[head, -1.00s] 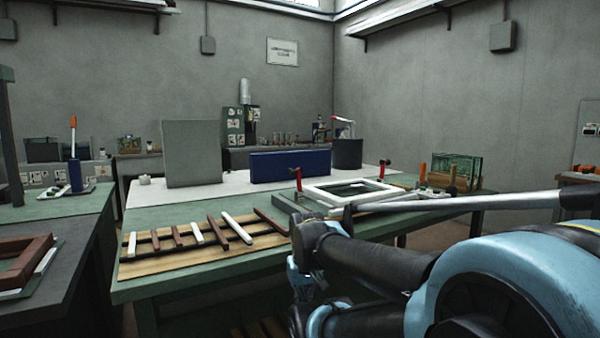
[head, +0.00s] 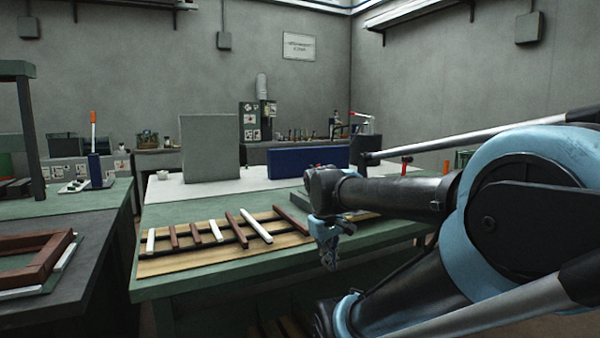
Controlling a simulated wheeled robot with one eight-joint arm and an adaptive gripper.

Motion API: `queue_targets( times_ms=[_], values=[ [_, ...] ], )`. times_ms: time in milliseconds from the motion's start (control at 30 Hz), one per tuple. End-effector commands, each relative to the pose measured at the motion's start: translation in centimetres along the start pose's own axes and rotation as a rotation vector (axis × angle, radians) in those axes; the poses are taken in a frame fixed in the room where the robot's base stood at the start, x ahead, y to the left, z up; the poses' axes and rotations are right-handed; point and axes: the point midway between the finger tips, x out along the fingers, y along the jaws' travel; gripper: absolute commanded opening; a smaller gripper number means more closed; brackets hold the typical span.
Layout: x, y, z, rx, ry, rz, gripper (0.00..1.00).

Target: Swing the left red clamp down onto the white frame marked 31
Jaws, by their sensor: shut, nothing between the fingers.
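My gripper (head: 328,256) hangs in front of the green table's front edge, fingers pointing down, shut and empty. My arm crosses the right half of the head view and hides the white frame, so its number cannot be read. A red clamp (head: 406,161) stands upright to the right, just above my arm. Of the left red clamp, at most a small bit of red shows over my arm's dark wrist; its position cannot be told. A corner of the grey-green fixture base (head: 296,197) shows left of my wrist.
The green table (head: 200,290) carries a wooden board (head: 165,267) with several brown and white strips. A blue box (head: 300,163) and a grey panel (head: 210,148) stand behind. At left, a dark bench (head: 95,265) holds a brown frame (head: 50,262). A floor gap separates the tables.

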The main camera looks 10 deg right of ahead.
Motion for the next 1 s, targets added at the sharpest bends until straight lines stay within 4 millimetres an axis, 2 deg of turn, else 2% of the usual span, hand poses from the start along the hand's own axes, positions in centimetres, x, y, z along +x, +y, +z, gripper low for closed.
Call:
queue_targets(
  times_ms=[33,200,500,767,1000],
  values=[
    [-1.4,0.9,-1.6,-0.071,-0.014,0.021,0.0],
    [-5.4,3.5,-6.2,-0.309,-0.072,0.095,0.0],
    [-11.7,6.9,-15.8,-0.714,-0.199,0.213,0.0],
    [-16.4,8.0,-25.1,-1.045,-0.334,0.304,0.0],
    [-19.8,7.3,-33.2,-1.312,-0.474,0.372,0.0]
  ],
)
